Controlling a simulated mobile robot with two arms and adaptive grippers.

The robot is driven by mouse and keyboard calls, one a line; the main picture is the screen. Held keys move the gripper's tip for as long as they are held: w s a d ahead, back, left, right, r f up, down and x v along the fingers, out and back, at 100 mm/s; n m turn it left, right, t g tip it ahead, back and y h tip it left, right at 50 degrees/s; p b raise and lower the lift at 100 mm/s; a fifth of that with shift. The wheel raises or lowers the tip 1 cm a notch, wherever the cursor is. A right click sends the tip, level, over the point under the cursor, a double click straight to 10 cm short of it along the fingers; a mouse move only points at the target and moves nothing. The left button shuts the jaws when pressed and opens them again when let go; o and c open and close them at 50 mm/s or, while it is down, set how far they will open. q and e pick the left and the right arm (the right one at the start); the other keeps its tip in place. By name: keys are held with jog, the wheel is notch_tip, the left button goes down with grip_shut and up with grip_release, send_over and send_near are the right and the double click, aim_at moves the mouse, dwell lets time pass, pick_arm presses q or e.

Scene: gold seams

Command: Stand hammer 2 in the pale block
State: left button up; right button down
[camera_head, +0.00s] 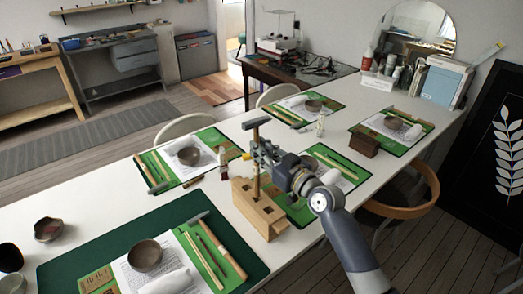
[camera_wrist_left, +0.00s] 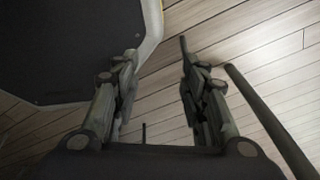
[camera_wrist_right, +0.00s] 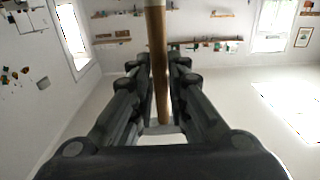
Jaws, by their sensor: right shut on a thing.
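The hammer (camera_head: 256,133), with a dark head and a pale wooden handle, is upright in my right gripper (camera_head: 264,158), head on top. My right gripper is shut on its handle; the handle (camera_wrist_right: 157,40) also runs between the fingers in the right wrist view. The pale block (camera_head: 267,222) stands on the white table directly below, with openings in its top. The handle's lower end meets the block's top; I cannot tell how deep it sits in an opening. My left gripper (camera_wrist_left: 158,75) shows only in the left wrist view, open and empty above the floor.
A green mat (camera_head: 70,245) with a bowl (camera_head: 145,256), paper and tools lies at the front left. Other set mats lie along the table. A dark brown block (camera_head: 364,143) is farther right. A wooden chair (camera_head: 405,212) is at the right edge.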

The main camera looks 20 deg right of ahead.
aim_at(259, 174)
pick_arm(q)
jog(key=shift+s+f+b, duration=0.15)
jog(key=shift+f+b, duration=0.45)
jog(key=shift+f, duration=0.05)
jog(key=shift+s+f+b, duration=0.15)
jog(key=shift+f+b, duration=0.4)
jog(key=shift+f, duration=0.05)
pick_arm(e)
notch_tip(259, 174, down, 2)
jog(key=shift+f, duration=0.15)
pick_arm(q)
notch_tip(259, 174, down, 7)
jog(key=b, duration=0.7)
jog(key=shift+s, duration=0.15)
pick_arm(e)
jog(key=shift+f, duration=3.55)
jog(key=c, duration=1.5)
grip_release()
jog(key=shift+s, duration=0.1)
